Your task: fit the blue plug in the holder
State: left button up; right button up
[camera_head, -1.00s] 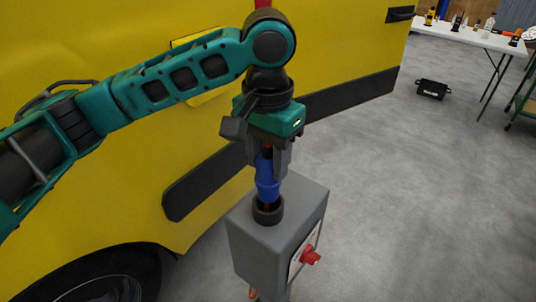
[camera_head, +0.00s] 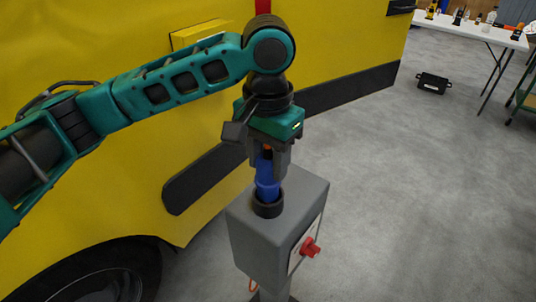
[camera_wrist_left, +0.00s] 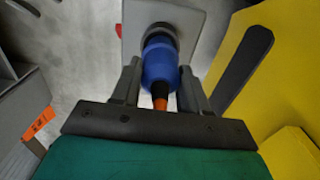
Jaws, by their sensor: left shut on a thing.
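The blue plug (camera_head: 267,188) is upright between the fingers of my left gripper (camera_head: 269,172), which is shut on it. The holder is a grey box (camera_head: 252,222) with a dark round collar (camera_head: 267,210) on top. The plug's blue lower end is down at the collar's mouth and seems to enter it; its depth inside is hidden. In the left wrist view the plug (camera_wrist_left: 160,62) lies between both fingers, its orange and black tail toward the palm, its far end at the dark collar (camera_wrist_left: 160,32). My right gripper is not in view.
A yellow vehicle (camera_head: 180,110) stands close behind and left of the holder. A red knob (camera_head: 310,247) sits on the box's front. A white table (camera_head: 470,30) with several items and a black case (camera_head: 433,83) are at the far right. The floor to the right is clear.

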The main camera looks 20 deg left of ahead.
pick_arm(q)
jog(key=shift+f+b, duration=0.3)
jog(key=shift+f, duration=1.25)
jog(key=o, duration=1.2)
jog(key=shift+o, duration=0.2)
